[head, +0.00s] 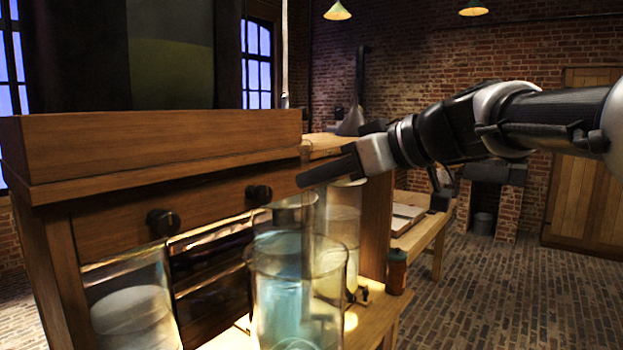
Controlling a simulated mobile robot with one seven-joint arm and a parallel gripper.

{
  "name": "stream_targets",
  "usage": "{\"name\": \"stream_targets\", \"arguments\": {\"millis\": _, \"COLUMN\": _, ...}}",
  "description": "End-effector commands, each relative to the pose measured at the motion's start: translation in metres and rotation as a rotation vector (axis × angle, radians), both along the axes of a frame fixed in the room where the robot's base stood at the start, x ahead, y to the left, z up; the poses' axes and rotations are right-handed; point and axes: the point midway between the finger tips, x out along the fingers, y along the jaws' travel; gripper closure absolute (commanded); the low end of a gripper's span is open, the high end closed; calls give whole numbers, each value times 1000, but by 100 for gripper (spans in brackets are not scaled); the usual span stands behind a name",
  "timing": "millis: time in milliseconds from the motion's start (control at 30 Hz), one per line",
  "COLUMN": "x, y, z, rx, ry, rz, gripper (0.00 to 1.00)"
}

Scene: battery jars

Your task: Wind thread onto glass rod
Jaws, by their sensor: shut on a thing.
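My gripper (305,180) reaches in from the right above the glass jars, its dark fingers pointing left. It is shut on a slim, clear, upright piece that looks like the glass rod (307,152). This piece shows faintly above the fingertips, and its lower part is hard to tell from the jars behind and below. A thin pale vertical line (284,60) hangs or stands behind the wooden cabinet top; I cannot tell whether it is the thread. No thread shows clearly on the rod.
A large jar with blue liquid (297,300) stands in front, below my gripper. Another jar (135,305) with pale contents is at left.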

Motion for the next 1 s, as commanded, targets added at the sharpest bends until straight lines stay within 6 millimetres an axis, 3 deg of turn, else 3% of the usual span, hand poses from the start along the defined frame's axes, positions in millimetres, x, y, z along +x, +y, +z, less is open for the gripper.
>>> {"name": "stream_targets", "arguments": {"millis": 33, "x": 0, "y": 0, "z": -14, "rx": -1, "ry": -1, "rz": 0, "gripper": 100}}
{"name": "stream_targets", "arguments": {"millis": 500, "x": 0, "y": 0, "z": -73, "rx": 1, "ry": -1, "rz": 0, "gripper": 100}}
{"name": "stream_targets", "arguments": {"millis": 1000, "x": 0, "y": 0, "z": -119, "rx": 1, "ry": 1, "rz": 1, "gripper": 100}}
